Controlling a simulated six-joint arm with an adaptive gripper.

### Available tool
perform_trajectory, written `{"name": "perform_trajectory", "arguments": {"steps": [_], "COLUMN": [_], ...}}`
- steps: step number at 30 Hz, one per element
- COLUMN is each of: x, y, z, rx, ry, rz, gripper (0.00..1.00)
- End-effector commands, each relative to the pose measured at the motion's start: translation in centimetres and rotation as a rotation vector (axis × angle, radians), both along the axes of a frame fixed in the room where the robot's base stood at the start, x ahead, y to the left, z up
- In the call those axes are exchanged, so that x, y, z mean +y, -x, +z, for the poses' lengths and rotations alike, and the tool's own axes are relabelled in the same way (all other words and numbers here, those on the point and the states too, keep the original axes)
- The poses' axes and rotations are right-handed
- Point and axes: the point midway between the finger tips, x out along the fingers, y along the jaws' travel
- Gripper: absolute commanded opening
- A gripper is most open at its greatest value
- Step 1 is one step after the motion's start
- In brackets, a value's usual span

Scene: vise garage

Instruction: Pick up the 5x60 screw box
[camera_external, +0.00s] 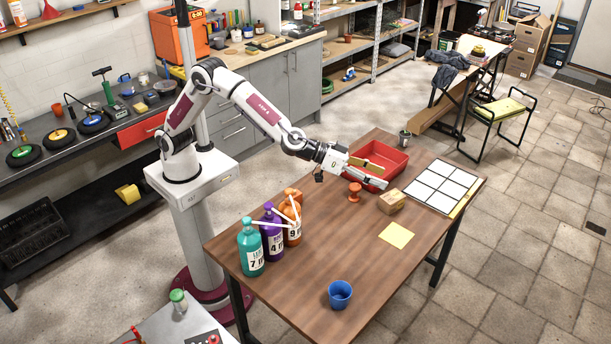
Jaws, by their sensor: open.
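A small brown cardboard box (391,202) sits on the wooden table (330,240), in front of a red bin (398,158). It may be the 5x60 screw box, but its print is too small to read. My gripper (380,179) is open, pointing right, above the table at the near side of the red bin. It is above and a little behind the brown box and appears apart from it. My gripper hides part of the bin.
A red-orange knobbed object (354,192) stands left of the box. Teal (250,248), purple (271,232) and orange (293,218) bottles stand at the table's left. A yellow sheet (397,235), blue cup (340,294) and white-squared board (440,187) lie around.

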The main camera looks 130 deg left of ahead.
Motion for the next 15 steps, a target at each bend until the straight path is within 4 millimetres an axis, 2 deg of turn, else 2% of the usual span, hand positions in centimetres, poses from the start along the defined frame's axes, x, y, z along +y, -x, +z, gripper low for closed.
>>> {"name": "perform_trajectory", "arguments": {"steps": [1, 7, 15], "x": [1.1, 5.3, 10.4], "y": [-0.3, -0.7, 0.2], "z": [-1.2, -5.2, -11.4], "rx": [0.004, 0.02, 0.067], "ry": [-0.004, -0.025, -0.052], "rz": [0.032, 0.161, 0.338], "gripper": [0.62, 0.62, 0.62]}}
